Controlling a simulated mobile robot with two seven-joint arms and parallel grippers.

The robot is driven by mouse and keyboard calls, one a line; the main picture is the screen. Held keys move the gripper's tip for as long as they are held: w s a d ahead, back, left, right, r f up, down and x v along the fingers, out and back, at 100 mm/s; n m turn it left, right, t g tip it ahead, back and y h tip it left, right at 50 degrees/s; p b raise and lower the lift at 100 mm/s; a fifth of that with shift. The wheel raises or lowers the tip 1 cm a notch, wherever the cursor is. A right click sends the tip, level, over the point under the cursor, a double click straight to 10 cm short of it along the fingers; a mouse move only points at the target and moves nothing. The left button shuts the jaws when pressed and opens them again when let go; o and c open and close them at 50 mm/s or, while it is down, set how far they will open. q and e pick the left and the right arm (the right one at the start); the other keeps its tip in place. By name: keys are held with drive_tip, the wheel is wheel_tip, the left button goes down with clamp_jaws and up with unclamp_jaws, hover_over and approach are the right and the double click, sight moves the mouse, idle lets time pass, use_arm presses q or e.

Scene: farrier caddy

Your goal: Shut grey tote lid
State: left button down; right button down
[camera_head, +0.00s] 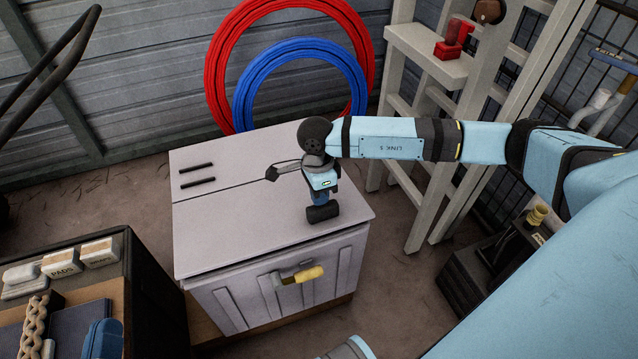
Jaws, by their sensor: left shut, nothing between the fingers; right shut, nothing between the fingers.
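A yellow-handled fitting (300,276) is on the tote's front. My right gripper (272,173) is shut and empty over the lid, its fingers pointing left; whether it touches the lid is unclear. My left gripper is not in view.
A red hose coil (215,75) and a blue hose coil (243,95) stand behind the tote against the metal wall. A dark case (150,290) with pads and a chain is at lower left. A pale ladder-like stand (410,170) is at right.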

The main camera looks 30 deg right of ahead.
sight(321, 207)
drive_tip(key=shift+f, duration=0.35)
use_arm(q)
drive_tip(key=shift+s+r, duration=0.1)
drive_tip(key=shift+r, duration=0.4)
drive_tip(key=shift+f, duration=0.1)
use_arm(e)
drive_tip(key=shift+s+f, duration=0.1)
